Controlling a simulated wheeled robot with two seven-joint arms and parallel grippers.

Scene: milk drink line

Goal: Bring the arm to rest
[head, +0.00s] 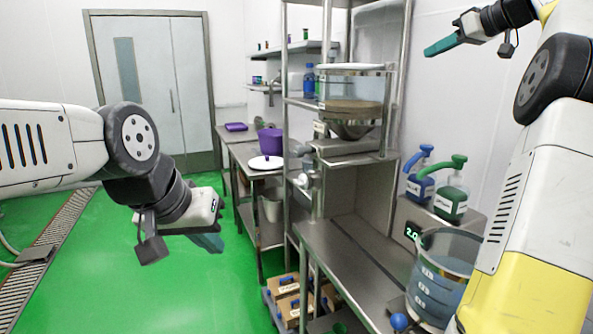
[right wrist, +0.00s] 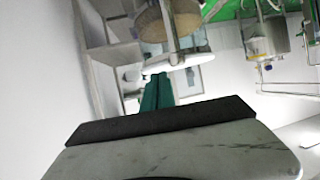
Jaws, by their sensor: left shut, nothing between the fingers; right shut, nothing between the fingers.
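My left gripper (head: 209,242) hangs over the green floor at the left of the head view, in front of the doors. Its teal fingers are together and hold nothing. My right gripper (head: 441,46) is raised high at the upper right, beside the white wall, and points left. Its teal fingers are shut and empty. They also show in the right wrist view (right wrist: 157,92), closed side by side, with the tilted room behind them. Neither gripper touches anything that I can see.
A steel bench (head: 345,262) runs along the right, with a graduated clear jug (head: 437,280) on a scale and blue (head: 419,188) and green (head: 451,199) pump bottles behind. A steel rack with a hopper (head: 352,105) stands beyond. Boxes (head: 288,287) sit low. The green floor (head: 120,285) is clear.

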